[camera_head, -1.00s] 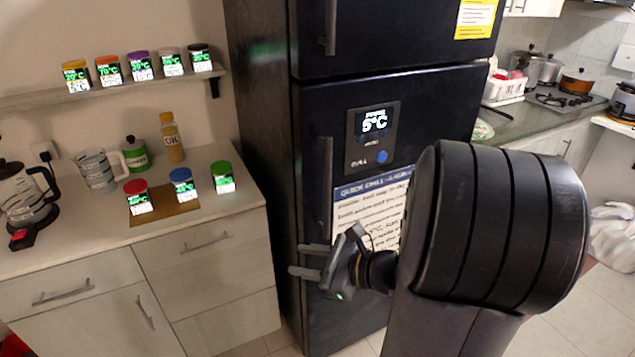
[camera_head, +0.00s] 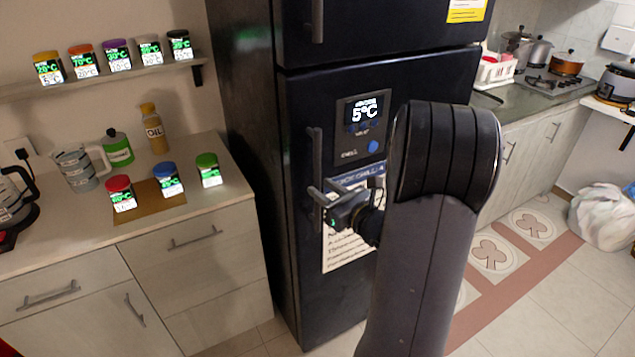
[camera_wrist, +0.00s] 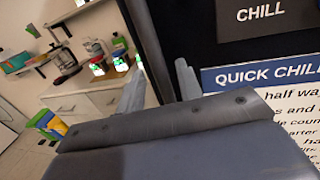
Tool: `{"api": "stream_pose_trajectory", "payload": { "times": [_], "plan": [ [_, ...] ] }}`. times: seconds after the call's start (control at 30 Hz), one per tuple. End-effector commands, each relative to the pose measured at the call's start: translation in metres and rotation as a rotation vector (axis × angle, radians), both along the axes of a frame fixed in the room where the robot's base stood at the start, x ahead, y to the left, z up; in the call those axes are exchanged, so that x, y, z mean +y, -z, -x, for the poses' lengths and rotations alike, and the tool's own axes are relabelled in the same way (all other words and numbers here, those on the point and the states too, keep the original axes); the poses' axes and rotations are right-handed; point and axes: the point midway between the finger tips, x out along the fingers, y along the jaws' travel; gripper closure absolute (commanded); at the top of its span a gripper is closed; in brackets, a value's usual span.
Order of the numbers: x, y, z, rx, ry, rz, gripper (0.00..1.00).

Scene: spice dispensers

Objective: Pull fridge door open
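The dark fridge (camera_head: 300,262) stands in the middle of the head view with both doors shut. Its lower door has a vertical dark handle (camera_head: 315,150) near the left edge. My gripper (camera_head: 315,192) is at the lower part of this handle, its fingers pointing left across it. In the wrist view, the two grey fingers (camera_wrist: 158,88) are spread apart, with a dark upright strip between them that looks like the handle. Contact with the handle cannot be told. The upper door has its own handle (camera_head: 318,20).
A counter (camera_head: 90,235) with jars, an oil bottle (camera_head: 153,130) and a kettle stands left of the fridge, below a shelf (camera_head: 100,80) of jars. A white bag (camera_head: 600,215) lies on the floor at right. Open tiled floor (camera_head: 540,300) lies at front right.

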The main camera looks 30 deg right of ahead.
Motion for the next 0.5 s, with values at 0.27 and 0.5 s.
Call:
{"api": "stream_pose_trajectory", "payload": {
  "times": [0.27,0.5],
  "plan": [
    [0.006,0.000,-0.026,0.001,0.000,0.000,0.66],
    [0.006,0.000,-0.027,0.001,0.000,0.000,0.66]
  ]
}}
